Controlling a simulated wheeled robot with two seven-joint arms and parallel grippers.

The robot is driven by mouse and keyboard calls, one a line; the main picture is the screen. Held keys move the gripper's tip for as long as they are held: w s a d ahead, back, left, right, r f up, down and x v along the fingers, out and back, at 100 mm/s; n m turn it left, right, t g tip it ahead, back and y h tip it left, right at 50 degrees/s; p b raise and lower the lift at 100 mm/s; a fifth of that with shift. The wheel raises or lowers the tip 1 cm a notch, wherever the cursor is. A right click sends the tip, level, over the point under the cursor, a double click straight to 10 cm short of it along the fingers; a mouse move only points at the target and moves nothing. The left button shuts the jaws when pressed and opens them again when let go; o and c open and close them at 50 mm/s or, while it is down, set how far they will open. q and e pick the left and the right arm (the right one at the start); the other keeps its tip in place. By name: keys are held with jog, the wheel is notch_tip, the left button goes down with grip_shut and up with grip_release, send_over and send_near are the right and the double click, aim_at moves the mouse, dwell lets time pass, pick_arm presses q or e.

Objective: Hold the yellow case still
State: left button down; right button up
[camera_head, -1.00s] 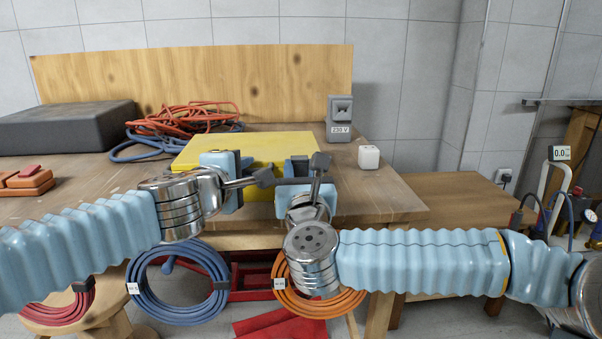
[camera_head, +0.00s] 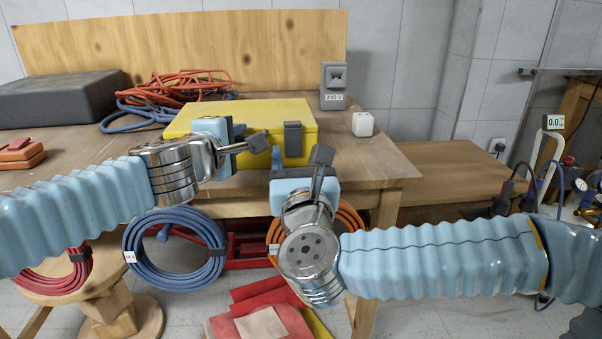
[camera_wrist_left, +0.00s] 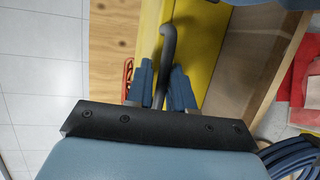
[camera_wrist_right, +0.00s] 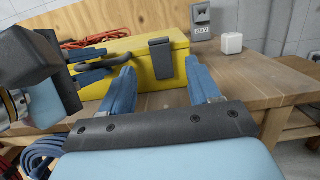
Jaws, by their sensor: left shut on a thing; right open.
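The yellow case (camera_head: 265,112) lies closed on the wooden workbench. A grey latch (camera_head: 293,139) shows on its front; the latch also shows in the right wrist view (camera_wrist_right: 160,57). My left gripper (camera_wrist_left: 163,78) is shut on the dark handle (camera_wrist_left: 167,45) at the case's front; in the head view the wrist partly hides this grip. My right gripper (camera_wrist_right: 160,72) is open and empty, in front of the case and below the latch, apart from it.
A grey box marked 230 V (camera_head: 334,88) and a white cube (camera_head: 362,124) stand right of the case. Orange and blue hoses (camera_head: 165,95) lie behind left. Coiled blue hose (camera_head: 175,275) hangs at the bench front.

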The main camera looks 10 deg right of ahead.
pick_arm(q)
jog(key=shift+w+f, duration=0.1)
jog(key=shift+f, duration=0.5)
pick_arm(e)
jog(key=shift+s+f, duration=0.25)
jog(key=shift+s, duration=1.1)
jog(key=shift+s+f, duration=0.2)
jog(key=shift+s, duration=1.1)
pick_arm(q)
jog(key=c, duration=1.4)
grip_release()
jog(key=shift+r, duration=0.1)
jog(key=o, duration=0.5)
jog(key=shift+w, duration=0.1)
jog(key=shift+r, duration=0.1)
pick_arm(e)
jog(key=shift+w, duration=0.1)
pick_arm(q)
jog(key=shift+s+a+r, duration=0.1)
jog(key=shift+s+r, duration=0.05)
jog(key=shift+s, duration=0.2)
jog(key=shift+p+v, duration=1.3)
jog(key=shift+v, duration=2.85)
pick_arm(e)
jog(key=shift+r, duration=1.2)
